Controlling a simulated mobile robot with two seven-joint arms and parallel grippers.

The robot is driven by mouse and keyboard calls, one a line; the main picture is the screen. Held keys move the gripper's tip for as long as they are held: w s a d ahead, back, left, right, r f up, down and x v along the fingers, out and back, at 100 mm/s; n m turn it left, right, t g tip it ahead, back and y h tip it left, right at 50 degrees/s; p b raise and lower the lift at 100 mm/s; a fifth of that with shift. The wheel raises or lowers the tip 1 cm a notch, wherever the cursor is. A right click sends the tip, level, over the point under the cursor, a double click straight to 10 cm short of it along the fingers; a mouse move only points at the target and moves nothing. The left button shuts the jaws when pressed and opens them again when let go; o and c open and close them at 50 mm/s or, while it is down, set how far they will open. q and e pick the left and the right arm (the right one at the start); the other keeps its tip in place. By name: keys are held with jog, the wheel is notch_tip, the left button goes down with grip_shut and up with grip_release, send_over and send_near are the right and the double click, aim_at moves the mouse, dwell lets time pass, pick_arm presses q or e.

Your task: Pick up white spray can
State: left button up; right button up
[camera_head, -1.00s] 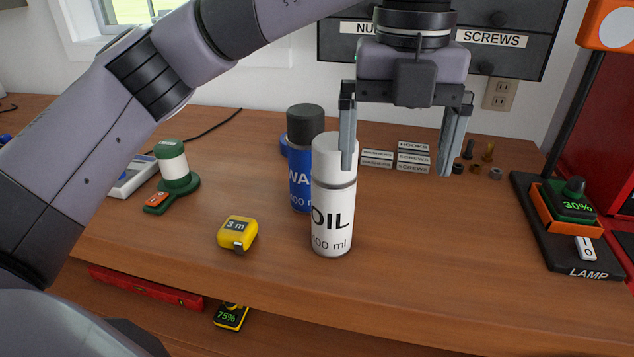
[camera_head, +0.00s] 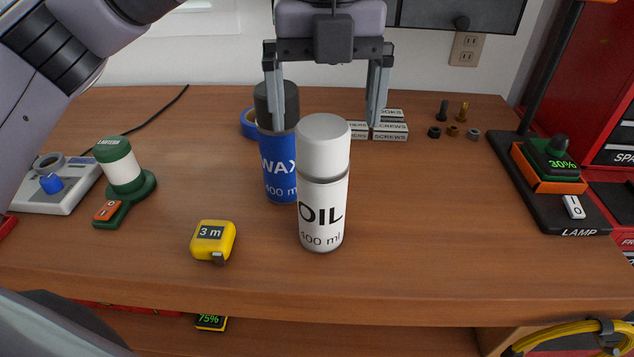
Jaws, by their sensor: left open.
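The white spray can (camera_head: 323,185), labelled OIL, stands upright near the middle of the wooden workbench. My left gripper (camera_head: 325,115) is open, its two fingers pointing down. In the picture the fingers frame the space above and around the white can's cap, with the left finger in front of the blue can. I cannot tell the exact depth between the fingers and the white can; nothing is held. My right gripper does not show.
A blue WAX can (camera_head: 280,165) stands close behind and left of the white can. A yellow tape measure (camera_head: 213,240) lies to the left. A lantern (camera_head: 119,168) is further left, and a lamp base (camera_head: 550,190) is at right.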

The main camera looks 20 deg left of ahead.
aim_at(323, 125)
pick_arm(q)
notch_tip(323, 125, down, 6)
jog(key=shift+a+r+p, duration=0.1)
jog(key=shift+a+p, duration=0.05)
jog(key=shift+p, duration=0.25)
jog(key=shift+r, duration=0.1)
grip_shut()
